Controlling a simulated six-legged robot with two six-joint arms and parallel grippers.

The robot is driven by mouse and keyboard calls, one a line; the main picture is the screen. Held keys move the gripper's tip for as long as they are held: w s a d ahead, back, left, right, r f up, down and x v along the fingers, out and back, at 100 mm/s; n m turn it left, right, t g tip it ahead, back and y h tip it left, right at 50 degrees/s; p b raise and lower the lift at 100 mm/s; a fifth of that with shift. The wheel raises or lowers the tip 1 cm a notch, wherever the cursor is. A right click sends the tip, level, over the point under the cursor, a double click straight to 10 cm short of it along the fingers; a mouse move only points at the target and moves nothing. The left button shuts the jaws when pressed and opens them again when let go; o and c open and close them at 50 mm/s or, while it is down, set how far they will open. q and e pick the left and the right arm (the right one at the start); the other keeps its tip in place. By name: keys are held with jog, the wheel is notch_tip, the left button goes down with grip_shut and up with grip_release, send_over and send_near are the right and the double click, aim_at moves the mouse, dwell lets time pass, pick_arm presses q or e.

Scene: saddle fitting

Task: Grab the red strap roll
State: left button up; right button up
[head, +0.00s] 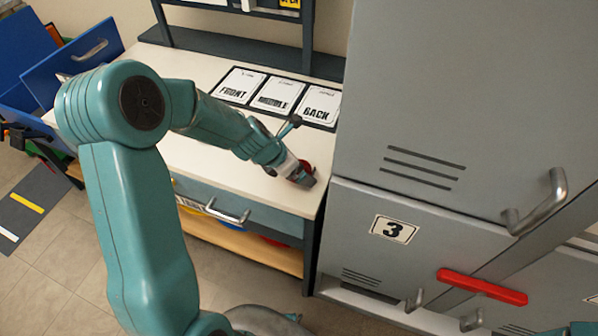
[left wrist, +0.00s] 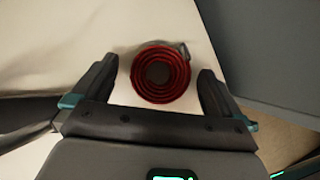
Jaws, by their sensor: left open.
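The red strap roll (left wrist: 160,75) lies on the white bench top, its coiled rings facing the left wrist camera, with a small dark buckle at its upper right edge. In the head view the roll (head: 307,166) shows only partly behind my left gripper (head: 303,178), near the bench's right end. In the left wrist view my left gripper (left wrist: 157,82) is open, with one finger on each side of the roll. Small gaps show between the fingers and the roll. My right gripper is not in view.
The bench (head: 200,155) has cards marked FRONT, MIDDLE and BACK (head: 320,103) along its back. A tall grey cabinet (head: 430,120) stands close on the right of the bench. A red bar (head: 482,287) crosses the lower cabinet doors. A blue drawer unit (head: 75,62) is at left.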

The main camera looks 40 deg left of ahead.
pick_arm(q)
jog(key=shift+c, duration=0.3)
jog(key=c, duration=1.1)
